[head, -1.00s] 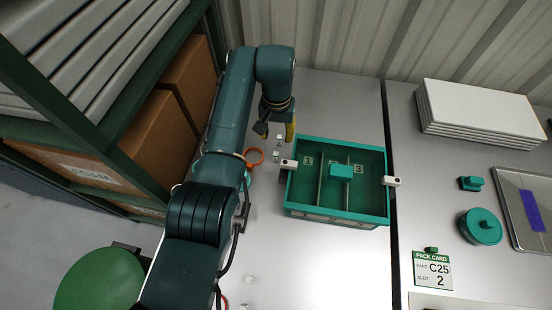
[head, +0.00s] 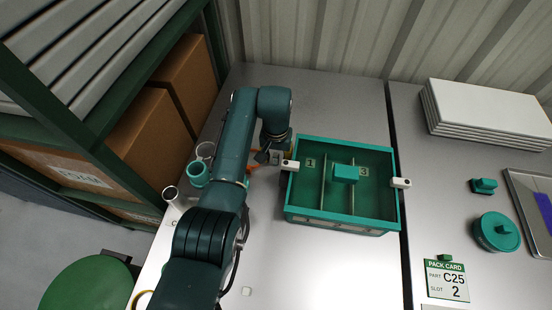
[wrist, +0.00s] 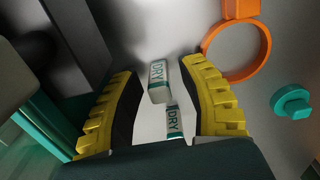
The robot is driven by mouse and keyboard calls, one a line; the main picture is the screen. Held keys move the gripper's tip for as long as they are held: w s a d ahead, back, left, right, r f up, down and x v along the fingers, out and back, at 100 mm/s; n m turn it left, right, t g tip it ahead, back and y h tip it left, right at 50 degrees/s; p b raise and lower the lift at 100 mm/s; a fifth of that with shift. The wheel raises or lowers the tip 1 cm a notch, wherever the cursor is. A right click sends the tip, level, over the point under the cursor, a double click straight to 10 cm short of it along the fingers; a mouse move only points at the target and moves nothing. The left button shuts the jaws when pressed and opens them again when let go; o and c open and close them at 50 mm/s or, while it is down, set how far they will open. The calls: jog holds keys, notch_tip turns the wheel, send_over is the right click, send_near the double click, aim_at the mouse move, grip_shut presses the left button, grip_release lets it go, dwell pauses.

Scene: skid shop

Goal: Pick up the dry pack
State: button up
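Two small white dry packs with teal ends and "DRY" printed on them show in the wrist view: the farther dry pack (wrist: 158,78) and the nearer dry pack (wrist: 174,123). They appear between the yellow ridged fingers of my gripper (wrist: 160,72), over the grey bench. The fingers are apart and the gripper is open. I cannot tell whether a finger touches a pack. In the head view my gripper (head: 277,152) is low at the left back corner of the green bin, its fingers mostly hidden. The packs are not clear there.
The green divided bin (head: 380,210) holds a teal block (head: 346,173) and has white clamps at its sides. An orange ring (wrist: 268,50) and a teal knobbed part (wrist: 291,102) lie right of the fingers. Cups (head: 197,174) stand left of my arm. A pack card (head: 447,281) is at right.

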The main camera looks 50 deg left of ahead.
grip_shut()
jog(key=shift+r, duration=0.1)
